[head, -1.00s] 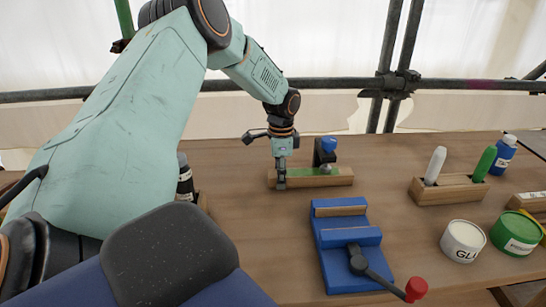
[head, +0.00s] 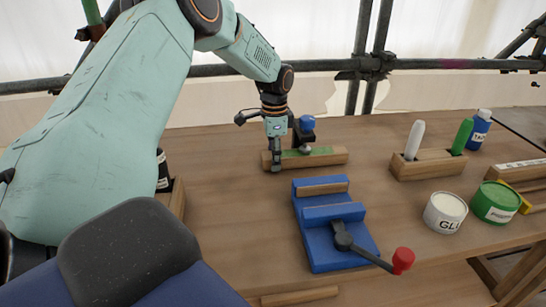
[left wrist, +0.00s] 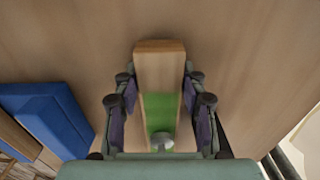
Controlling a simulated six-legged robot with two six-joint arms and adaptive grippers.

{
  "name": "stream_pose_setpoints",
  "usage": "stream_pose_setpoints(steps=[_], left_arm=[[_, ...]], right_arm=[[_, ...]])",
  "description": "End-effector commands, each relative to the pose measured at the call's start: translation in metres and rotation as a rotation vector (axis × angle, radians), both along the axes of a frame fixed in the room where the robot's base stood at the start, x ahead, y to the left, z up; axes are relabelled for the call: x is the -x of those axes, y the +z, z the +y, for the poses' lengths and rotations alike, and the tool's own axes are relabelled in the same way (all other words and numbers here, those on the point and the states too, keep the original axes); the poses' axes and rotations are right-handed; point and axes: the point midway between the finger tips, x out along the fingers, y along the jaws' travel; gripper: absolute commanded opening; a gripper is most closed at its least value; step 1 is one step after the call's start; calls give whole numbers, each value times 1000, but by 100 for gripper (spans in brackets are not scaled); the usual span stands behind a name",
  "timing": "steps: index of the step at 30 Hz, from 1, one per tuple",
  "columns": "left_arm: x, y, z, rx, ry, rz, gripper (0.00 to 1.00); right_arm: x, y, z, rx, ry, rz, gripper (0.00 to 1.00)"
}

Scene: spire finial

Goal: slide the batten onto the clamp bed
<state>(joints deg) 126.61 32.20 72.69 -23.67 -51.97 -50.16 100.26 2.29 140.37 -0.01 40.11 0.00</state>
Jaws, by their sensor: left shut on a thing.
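The batten (head: 330,157), a wooden bar with a green strip on top, lies on the bench; in the left wrist view (left wrist: 159,65) it runs between my fingers. My left gripper (head: 276,163) points down and is shut on the batten near its left end; it also shows in the left wrist view (left wrist: 159,105). A black stand with a blue knob (head: 307,123) is behind the batten, and a silver knob (head: 305,150) shows over the green strip. The blue clamp bed (head: 317,253), with a red-tipped lever, is in front of the batten, apart from it. My right gripper is out of view.
A wooden holder (head: 428,168) with a white and a green marker stands at right. A white glue tub (head: 444,213), a green tub (head: 494,203) and a blue bottle (head: 479,130) are also at right. Bare bench lies between the clamp and the tubs.

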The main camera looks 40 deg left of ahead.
Motion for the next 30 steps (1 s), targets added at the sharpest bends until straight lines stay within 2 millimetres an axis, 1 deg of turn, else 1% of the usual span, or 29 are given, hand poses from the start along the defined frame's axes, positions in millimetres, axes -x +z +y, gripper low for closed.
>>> stream_pose_setpoints(steps=[1, 2, 11, 19, 23, 26, 30], left_arm=[[0, 1, 0, 0, 0, -1, 0], [0, 1, 0, 0, 0, -1, 42], [0, 0, 0, 0, 0, -1, 68], [0, 0, 0, 0, 0, 1, 68], [0, 6, 0, 1, 0, -1, 68], [-1, 20, 0, 0, 0, -4, 68], [-1, 50, 0, -1, -1, -6, 68]], right_arm=[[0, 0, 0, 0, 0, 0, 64], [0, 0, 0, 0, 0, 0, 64], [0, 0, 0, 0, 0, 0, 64], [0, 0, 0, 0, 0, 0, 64], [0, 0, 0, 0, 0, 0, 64], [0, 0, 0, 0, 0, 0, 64], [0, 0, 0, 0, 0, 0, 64]])
